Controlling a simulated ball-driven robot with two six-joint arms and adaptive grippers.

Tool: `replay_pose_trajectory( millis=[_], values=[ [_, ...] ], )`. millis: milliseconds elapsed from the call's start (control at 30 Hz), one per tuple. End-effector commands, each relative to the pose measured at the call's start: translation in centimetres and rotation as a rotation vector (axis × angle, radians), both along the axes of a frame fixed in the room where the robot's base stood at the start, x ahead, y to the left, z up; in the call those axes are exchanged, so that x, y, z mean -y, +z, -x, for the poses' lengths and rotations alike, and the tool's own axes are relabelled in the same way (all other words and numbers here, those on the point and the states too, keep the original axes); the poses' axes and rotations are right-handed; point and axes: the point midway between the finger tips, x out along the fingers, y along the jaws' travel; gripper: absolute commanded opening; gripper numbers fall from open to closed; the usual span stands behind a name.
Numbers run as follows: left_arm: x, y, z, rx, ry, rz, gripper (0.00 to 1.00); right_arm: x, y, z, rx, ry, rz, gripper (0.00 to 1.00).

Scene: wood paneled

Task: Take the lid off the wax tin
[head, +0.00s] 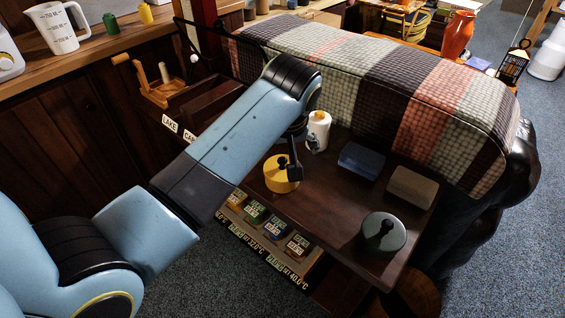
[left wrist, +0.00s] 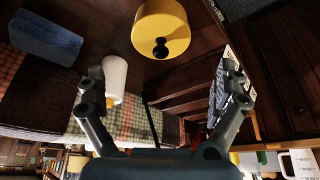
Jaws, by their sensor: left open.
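A round yellow tin (head: 279,181) with a black knob on top stands on the dark wooden bench top. It also shows in the left wrist view (left wrist: 160,22), knob toward me. A grey-green round tin (head: 384,232) with a dark knob stands nearer the bench's right end. Both appear closed; I cannot tell which is the wax tin. My left gripper (head: 293,158) is over the yellow tin and partly covers it in the head view. My right gripper is not in view.
A white container with an orange top (head: 318,131) stands close behind the yellow tin. A blue block (head: 361,160) and a brown block (head: 410,188) lie to the right. Labelled small boxes (head: 276,228) line the front shelf. A checked padded cover (head: 370,85) rises behind.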

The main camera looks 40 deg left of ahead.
Motion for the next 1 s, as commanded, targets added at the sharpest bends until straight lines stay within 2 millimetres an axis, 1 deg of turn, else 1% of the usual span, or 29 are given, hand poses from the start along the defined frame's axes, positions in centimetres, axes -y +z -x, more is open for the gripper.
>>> replay_pose_trajectory(
  millis=[33,100,367,500,600,700,900,1000],
  values=[
    [-0.3,-1.1,-0.1,-0.005,0.0,-0.001,1.0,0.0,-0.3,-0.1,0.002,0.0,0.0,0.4],
    [-0.6,-2.1,-0.5,-0.003,-0.002,-0.002,1.0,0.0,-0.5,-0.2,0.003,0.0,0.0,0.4],
    [-1.3,-4.2,-1.4,-0.004,-0.003,-0.001,1.0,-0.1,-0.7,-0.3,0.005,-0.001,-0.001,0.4],
    [-2.2,-6.2,-2.4,-0.005,-0.003,-0.002,1.0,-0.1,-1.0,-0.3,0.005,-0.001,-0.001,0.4],
    [-2.5,-7.4,-2.7,-0.003,-0.004,-0.001,1.0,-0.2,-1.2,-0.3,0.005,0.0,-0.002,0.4],
    [-2.6,-7.8,-2.9,-0.002,-0.004,-0.001,1.0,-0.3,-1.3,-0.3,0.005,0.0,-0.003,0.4],
    [-2.6,-7.8,-2.9,-0.001,-0.004,0.0,1.0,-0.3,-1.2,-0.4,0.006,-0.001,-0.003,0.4],
    [-2.6,-7.8,-2.9,-0.001,-0.004,0.0,0.87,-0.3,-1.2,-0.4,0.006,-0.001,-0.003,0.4]
  ],
)
